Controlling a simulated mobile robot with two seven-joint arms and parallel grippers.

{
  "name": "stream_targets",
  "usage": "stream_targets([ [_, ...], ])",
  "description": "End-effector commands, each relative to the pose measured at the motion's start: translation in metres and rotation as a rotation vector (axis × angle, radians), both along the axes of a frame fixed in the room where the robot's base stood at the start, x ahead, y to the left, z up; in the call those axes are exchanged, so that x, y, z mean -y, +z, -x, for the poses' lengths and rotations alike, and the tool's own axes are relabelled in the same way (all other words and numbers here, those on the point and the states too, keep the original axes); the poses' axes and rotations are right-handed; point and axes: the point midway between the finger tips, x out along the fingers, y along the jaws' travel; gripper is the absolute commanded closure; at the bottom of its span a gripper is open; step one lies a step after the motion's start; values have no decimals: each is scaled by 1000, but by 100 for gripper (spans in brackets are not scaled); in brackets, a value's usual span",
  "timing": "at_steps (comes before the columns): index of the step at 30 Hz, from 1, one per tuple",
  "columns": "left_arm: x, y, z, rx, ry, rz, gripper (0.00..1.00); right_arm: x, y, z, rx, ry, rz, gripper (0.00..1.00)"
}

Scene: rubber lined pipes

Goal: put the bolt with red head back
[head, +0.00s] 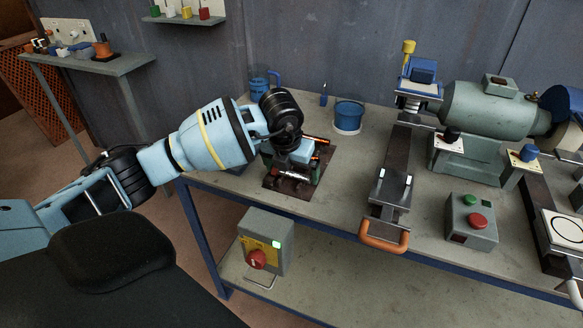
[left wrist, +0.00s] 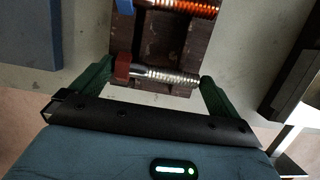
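The bolt with red head (left wrist: 160,75) shows in the left wrist view, with its red head at the left and its silver threaded shank pointing right. My left gripper (left wrist: 158,72) has one finger at the head and the other at the threaded tip, so it spans the bolt end to end. In the head view the bolt (head: 291,177) shows low over the front part of a dark brown board (head: 273,186), below my left gripper (head: 293,172). Whether the bolt touches the board is unclear. My right gripper is not in view.
A copper-coloured bolt (left wrist: 190,5) lies farther up the board. Right of the board stand a clamp with an orange handle (head: 384,238) and a green motor (head: 486,108). A blue bowl (head: 348,117) and a blue mug (head: 259,84) stand behind.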

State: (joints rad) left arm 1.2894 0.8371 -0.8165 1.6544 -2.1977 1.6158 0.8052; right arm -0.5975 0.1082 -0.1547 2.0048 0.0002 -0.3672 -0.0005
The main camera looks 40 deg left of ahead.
Motion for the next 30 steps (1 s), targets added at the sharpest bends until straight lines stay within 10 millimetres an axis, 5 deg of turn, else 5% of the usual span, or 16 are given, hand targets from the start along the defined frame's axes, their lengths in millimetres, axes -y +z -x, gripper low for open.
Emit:
stream_targets([
  [11,1,16,1,4,-1,1,0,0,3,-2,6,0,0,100],
  [24,6,97,24,4,0,0,0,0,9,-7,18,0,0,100],
  [30,7,117,29,2,1,1,0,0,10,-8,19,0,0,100],
])
